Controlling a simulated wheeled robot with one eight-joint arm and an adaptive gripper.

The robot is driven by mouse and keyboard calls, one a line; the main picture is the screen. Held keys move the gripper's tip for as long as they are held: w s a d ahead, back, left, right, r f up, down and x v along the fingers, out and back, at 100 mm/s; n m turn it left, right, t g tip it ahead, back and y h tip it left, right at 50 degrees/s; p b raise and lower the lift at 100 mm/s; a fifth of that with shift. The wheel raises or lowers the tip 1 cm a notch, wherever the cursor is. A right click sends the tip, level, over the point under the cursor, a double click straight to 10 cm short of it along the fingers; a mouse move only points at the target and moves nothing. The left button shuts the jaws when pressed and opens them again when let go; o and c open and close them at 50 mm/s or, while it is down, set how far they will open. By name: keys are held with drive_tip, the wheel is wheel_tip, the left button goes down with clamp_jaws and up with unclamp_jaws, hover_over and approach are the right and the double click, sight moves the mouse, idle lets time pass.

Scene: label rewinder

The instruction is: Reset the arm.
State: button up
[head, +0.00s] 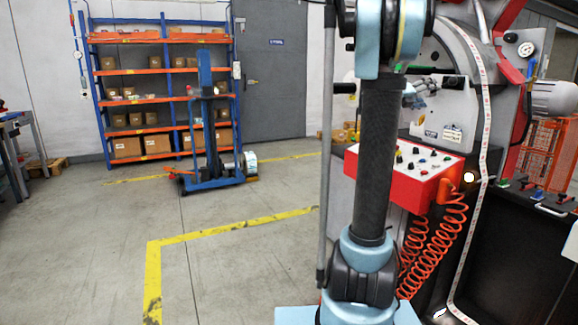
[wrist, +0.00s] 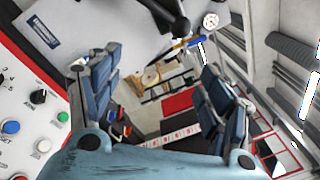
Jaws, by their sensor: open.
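My gripper (wrist: 158,68) is open in the wrist view, its two dark blue padded fingers wide apart. I see nothing held between them. In the head view my arm rises in the foreground at centre right, and the gripper (head: 420,90) shows small behind it, in front of the rewinder's pale panel. In the wrist view a control panel with coloured buttons (wrist: 38,112) lies left of the left finger. I cannot tell whether the gripper touches anything.
The label rewinder (head: 520,240) fills the right side, with a white label strip (head: 484,110) running down it. Its red control box (head: 405,172) and coiled orange cables (head: 430,240) are close to my arm. A blue lift (head: 208,130) and orange shelves (head: 155,70) stand behind open floor at left.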

drive_tip(key=s+a+f+m+g+y, duration=0.1)
drive_tip(key=s+a+f+m+y, duration=0.8)
drive_tip(key=s+a+f+m, duration=0.6)
drive_tip(key=s+a+f+m+g+y, duration=0.1)
drive_tip(key=s+a+f+m+y, duration=0.8)
drive_tip(key=s+a+f+m, duration=0.7)
drive_tip(key=s+a+f, duration=0.5)
drive_tip(key=a+f, duration=0.3)
drive_tip(key=f, duration=0.1)
drive_tip(key=shift+a+g, duration=0.2)
drive_tip(key=shift+g, duration=0.1)
drive_tip(key=shift+s, duration=0.1)
drive_tip(key=shift+w+f, duration=0.25)
drive_tip(key=shift+w, duration=0.2)
